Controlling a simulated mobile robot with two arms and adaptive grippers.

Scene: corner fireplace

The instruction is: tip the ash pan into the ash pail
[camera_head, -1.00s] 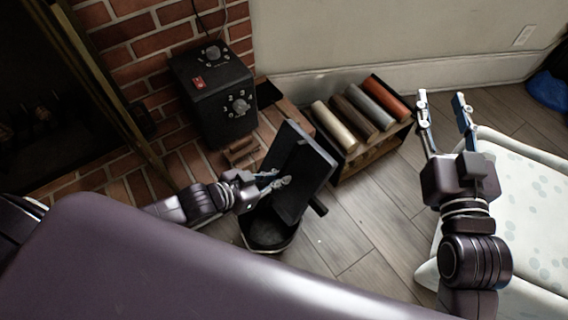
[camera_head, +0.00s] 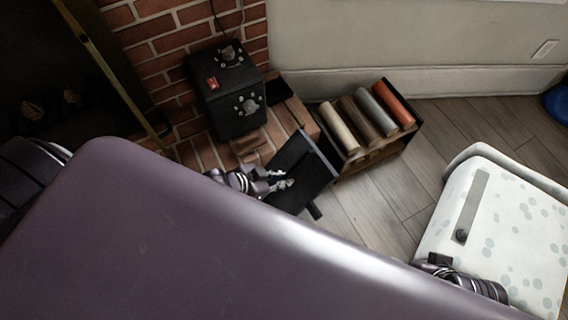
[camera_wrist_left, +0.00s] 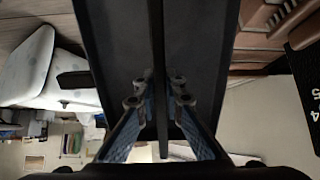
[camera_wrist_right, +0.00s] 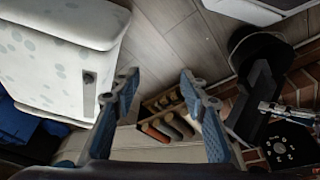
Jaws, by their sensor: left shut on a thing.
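The black ash pan (camera_head: 302,172) is steeply tilted, its flat face showing in the head view. My left gripper (camera_head: 280,181) is shut on a thin black part of it; the left wrist view shows both fingers (camera_wrist_left: 160,92) against this part, with the pan (camera_wrist_left: 204,40) filling the upper middle. A dark round thing, apparently the ash pail (camera_wrist_right: 256,47), shows beside the pan in the right wrist view. In the head view my body hides it. Whether the pan is over its opening I cannot tell. My right gripper (camera_wrist_right: 158,78) is open and empty.
A rack of coloured rolls (camera_head: 372,148) stands close right of the pan. A black control box (camera_head: 228,90) stands by the brick hearth (camera_head: 278,128). A white spotted piece of furniture (camera_head: 510,220) is at the right. Bare wooden floor (camera_head: 390,195) lies between.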

